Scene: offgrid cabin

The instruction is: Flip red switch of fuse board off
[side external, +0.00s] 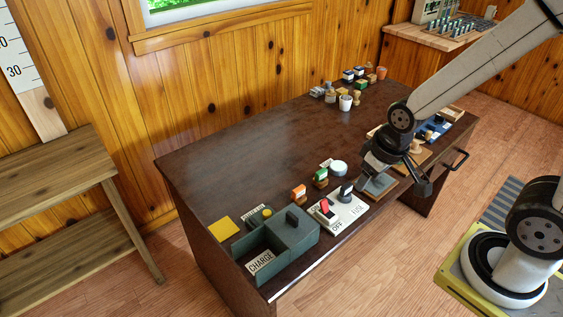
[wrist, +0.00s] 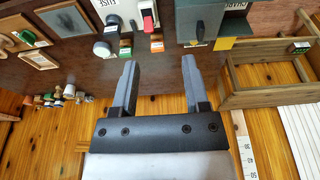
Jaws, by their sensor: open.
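The white fuse board (side external: 349,213) lies near the front edge of the dark desk. It carries a red switch (side external: 325,208) beside an "OFF" label and a dark knob-like part (side external: 346,192). The red switch also shows at the top of the wrist view (wrist: 147,17), beyond my fingertips, with the board (wrist: 122,8) partly cut off. My gripper (wrist: 160,62) is open with nothing between its fingers. In the side external view my gripper (side external: 398,178) hangs to the right of the board, apart from the switch. Its fingertips are hard to make out there.
A grey-green box (side external: 289,238) marked "CHARGE" stands left of the board. Stamps with orange (side external: 299,192) and green tops and a round white-topped item (side external: 339,167) sit behind it. Framed trays lie to the right. The desk's left middle (side external: 250,150) is clear.

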